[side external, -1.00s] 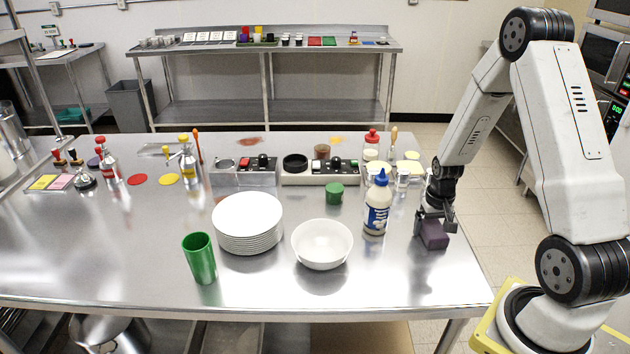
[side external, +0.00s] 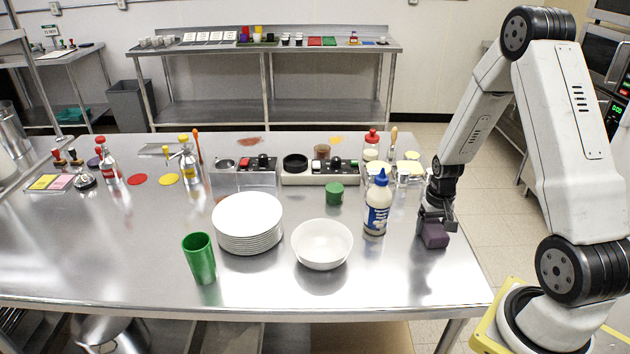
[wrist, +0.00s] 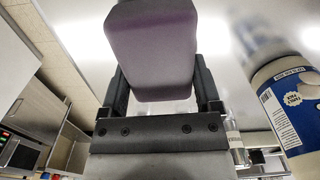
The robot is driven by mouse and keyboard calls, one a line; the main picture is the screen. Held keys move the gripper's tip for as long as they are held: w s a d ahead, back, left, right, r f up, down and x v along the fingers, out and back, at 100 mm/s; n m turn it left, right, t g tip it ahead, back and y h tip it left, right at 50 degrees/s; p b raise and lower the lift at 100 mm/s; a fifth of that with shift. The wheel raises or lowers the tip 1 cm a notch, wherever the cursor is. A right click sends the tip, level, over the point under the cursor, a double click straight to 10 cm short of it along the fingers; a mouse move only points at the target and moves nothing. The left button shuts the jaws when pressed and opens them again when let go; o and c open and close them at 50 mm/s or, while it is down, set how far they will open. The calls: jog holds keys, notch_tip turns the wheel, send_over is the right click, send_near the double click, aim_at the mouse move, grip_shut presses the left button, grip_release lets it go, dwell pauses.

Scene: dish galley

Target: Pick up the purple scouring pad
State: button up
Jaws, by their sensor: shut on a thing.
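The purple scouring pad (side external: 434,236) is a small dark purple block at the right end of the steel table. My gripper (side external: 437,219) points down over it, with its fingers on the pad's sides. In the wrist view the pad (wrist: 152,50) fills the space between the two fingers of my gripper (wrist: 160,88), which is shut on it. The pad is at or just above the tabletop; I cannot tell whether its underside touches.
A white bottle with a blue cap (side external: 377,205) stands close to the left of my gripper. A white bowl (side external: 322,245), a stack of plates (side external: 247,222) and a green cup (side external: 200,258) stand farther left. The front right of the table (side external: 400,285) is clear.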

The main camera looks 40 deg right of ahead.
aim_at(433, 224)
jog(key=shift+r, duration=4.9)
jog(key=shift+r, duration=0.1)
